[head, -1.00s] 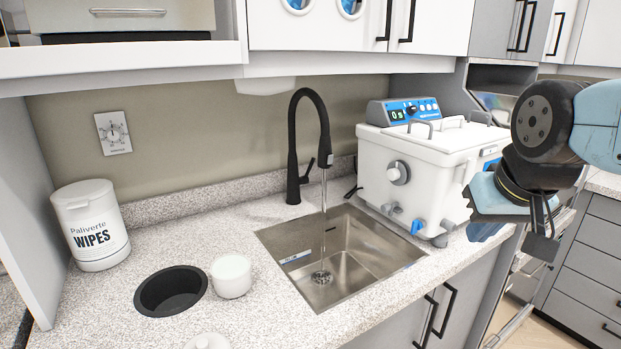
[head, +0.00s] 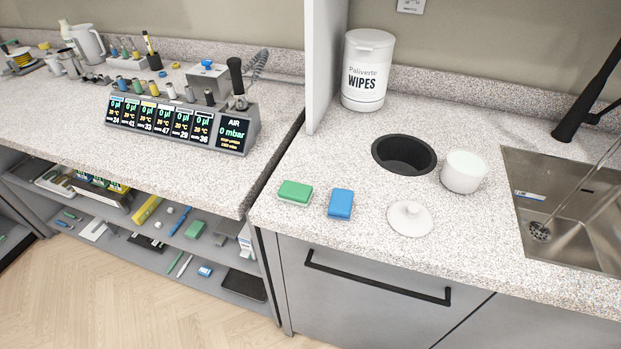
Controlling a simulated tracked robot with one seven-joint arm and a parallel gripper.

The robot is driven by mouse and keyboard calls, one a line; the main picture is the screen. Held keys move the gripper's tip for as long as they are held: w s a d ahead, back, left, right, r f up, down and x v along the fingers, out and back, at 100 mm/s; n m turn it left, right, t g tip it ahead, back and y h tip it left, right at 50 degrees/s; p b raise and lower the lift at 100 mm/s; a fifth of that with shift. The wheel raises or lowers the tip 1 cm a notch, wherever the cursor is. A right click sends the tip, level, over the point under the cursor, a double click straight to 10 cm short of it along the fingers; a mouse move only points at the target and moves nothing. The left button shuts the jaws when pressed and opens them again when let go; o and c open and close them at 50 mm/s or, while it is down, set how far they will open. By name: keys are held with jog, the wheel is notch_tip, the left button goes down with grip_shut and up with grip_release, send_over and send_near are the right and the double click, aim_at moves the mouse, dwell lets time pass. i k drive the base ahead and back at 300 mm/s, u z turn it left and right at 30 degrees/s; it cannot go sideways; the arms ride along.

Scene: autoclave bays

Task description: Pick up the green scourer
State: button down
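A green scourer (head: 295,192) with a paler underside lies flat on the speckled worktop, near its front left edge. A blue scourer (head: 341,203) lies just to its right, a small gap apart. Nothing rests on the green one. My gripper is out of the head view now, so its fingers cannot be seen.
A white lid (head: 410,218), white pot (head: 464,172), round black opening (head: 404,154) and wipes tub (head: 368,72) stand near the scourers. An upright grey panel (head: 325,65) rises behind left. A gap separates the left bench (head: 200,165). The sink (head: 570,205) is at right.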

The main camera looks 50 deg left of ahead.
aim_at(300, 194)
jog(key=z, duration=1.3)
jog(key=i, duration=0.1)
jog(key=u, duration=3.05)
jog(key=k, duration=0.8)
jog(key=u, duration=0.2)
jog(key=i, duration=0.8)
jog(key=z, duration=0.1)
